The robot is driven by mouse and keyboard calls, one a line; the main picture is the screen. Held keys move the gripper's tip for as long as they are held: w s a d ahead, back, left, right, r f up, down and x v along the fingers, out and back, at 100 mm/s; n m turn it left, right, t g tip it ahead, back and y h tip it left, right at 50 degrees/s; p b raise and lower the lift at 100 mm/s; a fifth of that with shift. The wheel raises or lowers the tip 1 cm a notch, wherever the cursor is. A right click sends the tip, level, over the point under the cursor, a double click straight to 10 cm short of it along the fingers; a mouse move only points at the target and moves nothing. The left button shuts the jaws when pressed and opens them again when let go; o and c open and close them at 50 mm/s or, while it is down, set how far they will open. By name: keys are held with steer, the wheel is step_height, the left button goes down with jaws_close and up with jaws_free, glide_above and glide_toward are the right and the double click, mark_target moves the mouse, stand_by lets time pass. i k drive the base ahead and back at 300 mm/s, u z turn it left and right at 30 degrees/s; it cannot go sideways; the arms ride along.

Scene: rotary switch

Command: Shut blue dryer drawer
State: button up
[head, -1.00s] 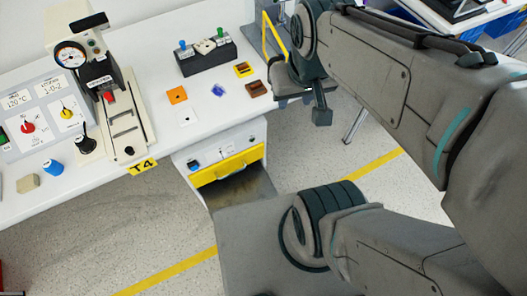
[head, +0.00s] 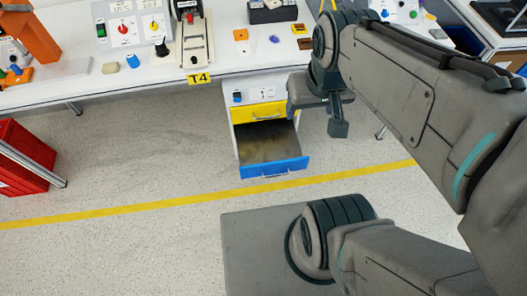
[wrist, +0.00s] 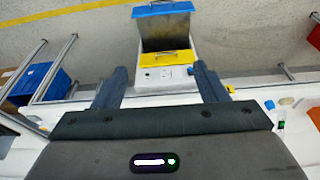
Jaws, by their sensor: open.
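The blue dryer drawer (head: 274,168) is pulled out from the lower part of a white cabinet under the bench. Its blue front faces me and its tray lies open behind the front. It also shows upside down at the top of the wrist view (wrist: 164,9). A yellow drawer front (head: 259,113) above it sits flush in the cabinet. My gripper (wrist: 158,82) is open and empty, with its two dark fingers spread on either side of the cabinet in the wrist view.
A white bench (head: 150,74) with switches, a T4 label and small coloured blocks spans above. A red crate (head: 24,158) stands on the floor at the left. The floor in front of the blue drawer is clear, with a yellow line (head: 200,208) across it.

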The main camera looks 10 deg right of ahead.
mark_target(268, 148)
steer(key=z, duration=0.75)
steer(key=k, duration=1.15)
steer(key=z, duration=1.3)
steer(key=i, duration=1.15)
steer(key=u, duration=1.4)
steer(key=i, duration=0.75)
steer(key=u, duration=0.85)
